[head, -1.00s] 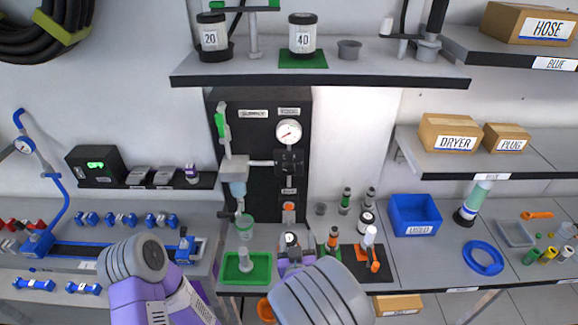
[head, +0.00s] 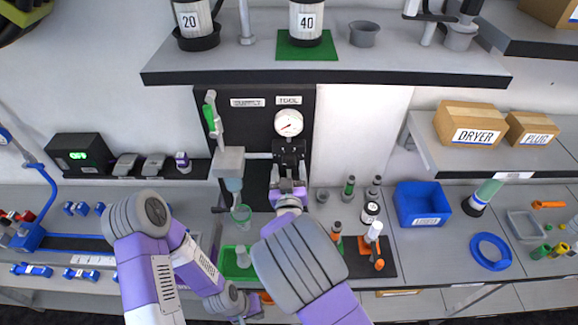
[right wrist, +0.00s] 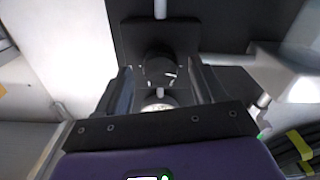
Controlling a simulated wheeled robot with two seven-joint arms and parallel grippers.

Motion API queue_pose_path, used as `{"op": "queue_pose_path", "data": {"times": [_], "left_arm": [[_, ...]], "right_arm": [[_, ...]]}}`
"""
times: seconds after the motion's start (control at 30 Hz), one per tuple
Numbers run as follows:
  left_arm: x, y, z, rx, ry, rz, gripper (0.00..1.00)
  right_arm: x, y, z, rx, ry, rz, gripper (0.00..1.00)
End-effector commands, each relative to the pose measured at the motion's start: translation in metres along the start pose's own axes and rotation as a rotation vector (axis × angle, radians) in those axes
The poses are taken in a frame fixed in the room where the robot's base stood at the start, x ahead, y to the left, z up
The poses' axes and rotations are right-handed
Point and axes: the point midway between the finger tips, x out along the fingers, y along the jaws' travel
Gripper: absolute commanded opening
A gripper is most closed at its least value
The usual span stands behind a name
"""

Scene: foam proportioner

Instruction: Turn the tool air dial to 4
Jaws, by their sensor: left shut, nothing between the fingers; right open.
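The tool air gauge (head: 288,123) is a round white dial under the TOOL label (head: 289,100) on the black panel. Its needle shows, but its numbers are too small to read. Below it is the black regulator, whose dark round knob (right wrist: 160,68) shows in the right wrist view. My right gripper (head: 289,168) is raised to the regulator and partly hides it. In the right wrist view its open fingers (right wrist: 162,90) stand either side of the knob; I cannot tell whether they touch it. My left gripper (head: 246,308) is shut and empty, low near the bench front.
A grey filter block (head: 229,162) with a green-handled valve (head: 210,115) stands left of the regulator. A shelf (head: 320,80) with canisters overhangs above. A green tray (head: 229,264) and small bottles (head: 370,212) stand on the bench below. A blue bin (head: 422,204) is to the right.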

Motion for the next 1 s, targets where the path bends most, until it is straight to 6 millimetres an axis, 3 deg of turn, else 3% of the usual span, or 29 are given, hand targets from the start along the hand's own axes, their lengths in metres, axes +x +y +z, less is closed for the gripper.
{"op": "queue_pose_path", "data": {"times": [0.4, 0.77, 1.0], "left_arm": [[-0.0015, 0.0007, -0.0003, 0.0, 0.001, 0.0, 0.0], [-0.0015, 0.0007, -0.0003, 0.0, 0.001, 0.0, 0.0], [0.0033, -0.0012, -0.0005, 0.0, 0.001, 0.0, 0.0]], "right_arm": [[0.0105, -0.0001, 0.0008, 0.0, -0.002, -0.001, 0.68], [0.0102, -0.0001, 0.0006, 0.0, -0.001, -0.001, 0.13], [0.0103, 0.0, 0.0015, 0.023, -0.001, 0.0, 0.13]]}}
